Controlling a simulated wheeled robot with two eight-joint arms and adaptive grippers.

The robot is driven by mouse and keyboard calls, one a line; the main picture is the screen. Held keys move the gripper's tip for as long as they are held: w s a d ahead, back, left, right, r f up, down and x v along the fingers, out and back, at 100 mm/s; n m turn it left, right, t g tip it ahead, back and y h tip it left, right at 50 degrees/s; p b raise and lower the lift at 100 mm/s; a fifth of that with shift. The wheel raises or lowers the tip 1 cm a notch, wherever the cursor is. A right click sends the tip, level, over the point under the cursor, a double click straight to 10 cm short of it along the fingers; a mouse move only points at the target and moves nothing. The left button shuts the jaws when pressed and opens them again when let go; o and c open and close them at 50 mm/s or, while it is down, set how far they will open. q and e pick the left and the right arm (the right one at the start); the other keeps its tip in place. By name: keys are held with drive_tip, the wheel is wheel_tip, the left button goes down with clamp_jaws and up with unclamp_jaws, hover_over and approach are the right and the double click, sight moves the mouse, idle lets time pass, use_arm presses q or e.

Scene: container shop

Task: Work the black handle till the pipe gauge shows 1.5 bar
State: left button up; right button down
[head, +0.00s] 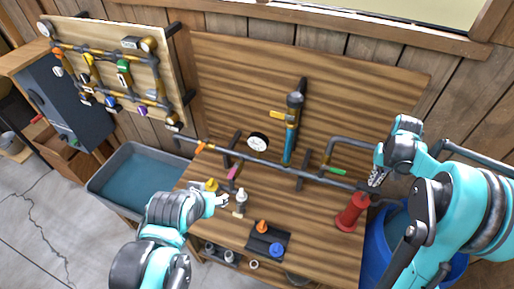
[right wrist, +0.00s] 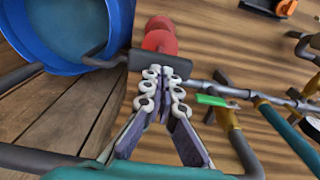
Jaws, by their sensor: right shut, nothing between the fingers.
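The pipe gauge (head: 258,142) is a round white dial above the grey pipe (head: 285,168); its reading is too small to tell. A red pump (head: 352,212) stands at the right of the wooden bench. The black handle (right wrist: 160,62) lies across the red pump body (right wrist: 160,40) in the right wrist view. My right gripper (head: 376,178) is just above the pump; in the right wrist view its fingertips (right wrist: 165,74) are shut and empty at the handle's edge. Contact cannot be told. My left gripper (head: 222,200) is near a grey-white fitting (head: 241,197); its opening is unclear.
A blue barrel (head: 380,245) stands right of the bench, partly behind my right arm. A grey water tank (head: 125,172) is at the left. A dark tray (head: 268,241) with orange and blue knobs lies at the bench front. Green-handled piping (head: 335,170) runs close to the right gripper.

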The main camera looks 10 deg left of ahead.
sight(370, 187)
idle(0.3)
drive_tip(key=shift+f+b, duration=2.75)
drive_tip(key=shift+f, duration=0.55)
drive_tip(key=shift+r+p, duration=2.05)
drive_tip(key=shift+r, duration=1.25)
drive_tip(key=shift+f, duration=0.1)
drive_tip(key=shift+f+b, duration=2.7)
drive_tip(key=shift+f, duration=0.5)
drive_tip(key=shift+r+p, duration=2.15)
drive_tip(key=shift+r, duration=1.25)
drive_tip(key=shift+f, duration=0.1)
